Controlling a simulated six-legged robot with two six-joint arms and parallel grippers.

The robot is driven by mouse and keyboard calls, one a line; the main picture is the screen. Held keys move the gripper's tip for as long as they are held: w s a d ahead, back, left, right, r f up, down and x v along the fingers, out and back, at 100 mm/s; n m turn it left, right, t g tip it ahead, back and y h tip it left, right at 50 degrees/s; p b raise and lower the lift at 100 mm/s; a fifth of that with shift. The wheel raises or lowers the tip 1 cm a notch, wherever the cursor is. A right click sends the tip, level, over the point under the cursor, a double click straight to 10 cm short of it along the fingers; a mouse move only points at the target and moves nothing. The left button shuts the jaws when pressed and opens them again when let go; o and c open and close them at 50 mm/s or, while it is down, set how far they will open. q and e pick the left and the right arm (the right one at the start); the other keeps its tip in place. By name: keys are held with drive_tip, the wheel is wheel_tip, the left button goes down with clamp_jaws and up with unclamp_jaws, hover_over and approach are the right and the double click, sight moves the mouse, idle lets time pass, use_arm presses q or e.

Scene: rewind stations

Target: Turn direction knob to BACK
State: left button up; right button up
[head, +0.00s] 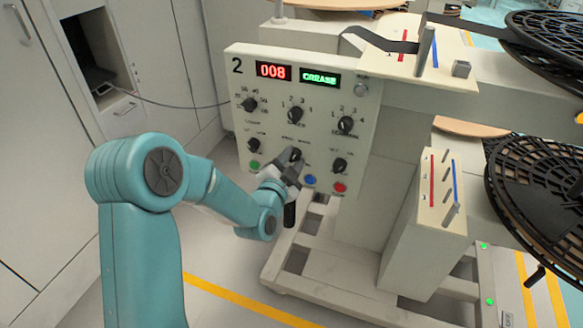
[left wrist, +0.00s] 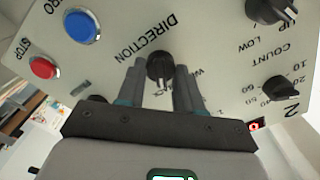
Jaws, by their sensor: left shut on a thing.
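The direction knob (left wrist: 160,66) is black and round with a pale pointer mark, under the printed word DIRECTION in the left wrist view. My left gripper (left wrist: 160,80) has one finger on each side of it and is shut on it. The position labels beside the knob are partly hidden by the fingers, so I cannot read the setting surely. In the head view the left gripper (head: 287,168) is at the lower middle of the control panel (head: 235,85), and the knob (head: 296,154) shows just past the fingertips. My right gripper is in neither view.
A blue button (head: 310,180) and a red button (head: 340,187) sit close right of the gripper. A green button (head: 254,164) is to its left. Other black knobs (head: 296,114) are above. Black reels (head: 540,190) stand at right.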

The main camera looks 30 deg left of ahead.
use_arm(q)
drive_tip(key=shift+d+m, duration=0.1)
drive_tip(key=shift+m, duration=0.3)
drive_tip(key=o, duration=1)
drive_tip(key=shift+o, duration=0.2)
drive_tip(key=b+v, duration=1.6)
drive_tip(key=shift+s+b, duration=0.2)
drive_tip(key=shift+b, duration=0.1)
